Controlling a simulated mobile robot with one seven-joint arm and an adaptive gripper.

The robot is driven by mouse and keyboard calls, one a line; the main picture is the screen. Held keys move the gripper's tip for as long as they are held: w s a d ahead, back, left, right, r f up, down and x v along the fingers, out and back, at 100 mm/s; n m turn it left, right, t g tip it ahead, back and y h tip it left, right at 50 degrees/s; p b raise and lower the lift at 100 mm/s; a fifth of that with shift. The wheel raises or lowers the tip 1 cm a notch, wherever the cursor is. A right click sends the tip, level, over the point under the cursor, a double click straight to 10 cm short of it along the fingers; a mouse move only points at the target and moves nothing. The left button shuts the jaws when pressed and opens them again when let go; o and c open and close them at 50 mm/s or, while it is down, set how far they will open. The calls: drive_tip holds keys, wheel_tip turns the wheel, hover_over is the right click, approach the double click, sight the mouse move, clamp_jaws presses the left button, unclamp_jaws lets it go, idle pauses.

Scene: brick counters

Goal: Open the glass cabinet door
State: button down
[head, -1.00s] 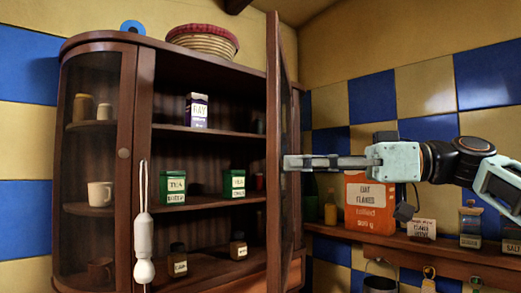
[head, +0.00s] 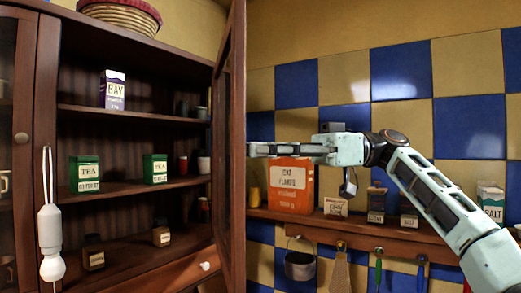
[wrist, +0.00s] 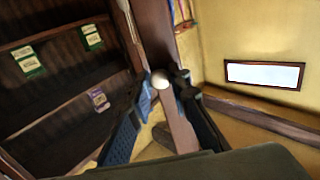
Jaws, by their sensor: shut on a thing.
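The glass cabinet door (head: 232,150) stands swung out at the right side of the wooden cabinet, seen nearly edge-on in the head view. My gripper (head: 255,149) is at the door's outer edge, at about middle height. In the wrist view my gripper (wrist: 163,120) has its dark fingers on either side of the door's wooden frame (wrist: 177,130). A round white knob (wrist: 160,80) shows near the fingertips. The gripper is shut on the door. The exact contact is partly hidden.
The cabinet shelves hold tea tins (head: 85,174), a bay box (head: 112,90) and small jars. Right of the door, a wall shelf (head: 380,232) carries an orange oat flakes box (head: 290,187) and jars behind my arm. A pail (head: 299,266) and utensils hang below.

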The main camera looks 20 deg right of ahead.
drive_tip(key=c, duration=1.8)
unclamp_jaws()
drive_tip(key=shift+o, duration=0.2)
drive_tip(key=d, duration=0.7)
drive_tip(key=shift+s+d, duration=0.25)
drive_tip(key=shift+s, duration=0.1)
drive_tip(key=shift+c, duration=0.2)
